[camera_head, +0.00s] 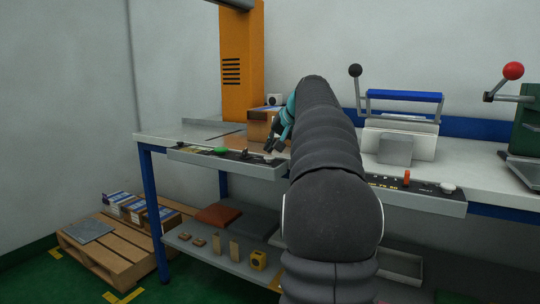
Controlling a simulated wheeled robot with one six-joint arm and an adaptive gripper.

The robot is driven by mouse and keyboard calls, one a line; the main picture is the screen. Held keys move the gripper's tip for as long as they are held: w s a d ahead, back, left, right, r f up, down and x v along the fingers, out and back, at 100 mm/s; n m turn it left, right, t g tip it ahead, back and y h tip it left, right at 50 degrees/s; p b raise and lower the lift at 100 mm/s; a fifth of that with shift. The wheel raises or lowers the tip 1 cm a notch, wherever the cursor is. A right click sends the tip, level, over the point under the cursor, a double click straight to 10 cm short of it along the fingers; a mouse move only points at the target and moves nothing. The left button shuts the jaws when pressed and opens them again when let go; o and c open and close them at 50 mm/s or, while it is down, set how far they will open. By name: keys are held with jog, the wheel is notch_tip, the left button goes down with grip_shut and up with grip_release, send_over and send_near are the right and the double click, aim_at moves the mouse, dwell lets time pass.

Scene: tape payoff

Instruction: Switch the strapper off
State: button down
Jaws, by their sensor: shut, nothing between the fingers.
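My gripper (273,146), teal with dark fingers, is shut and empty. It points down and left, just above the right end of the left control panel (225,165) on the table's front edge. That panel has a green button (220,151), a dark part beside it and a pale knob (268,160) close below my fingertips. I cannot tell whether the fingers touch anything. A tall orange machine column (240,70) with black vents stands behind the panel. The panel's lettering is too small to read, so I cannot tell which machine is the strapper.
A right control panel (420,197) has an orange switch (407,176) and a pale knob (448,187). A machine with a blue handle (405,97) and a black-ball lever (355,71) stands behind it. A carton (258,123) is beside my gripper. My arm hides the table's middle.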

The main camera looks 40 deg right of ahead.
aim_at(271, 157)
notch_tip(271, 157, up, 6)
jog(key=p, duration=0.6)
dwell(2.1)
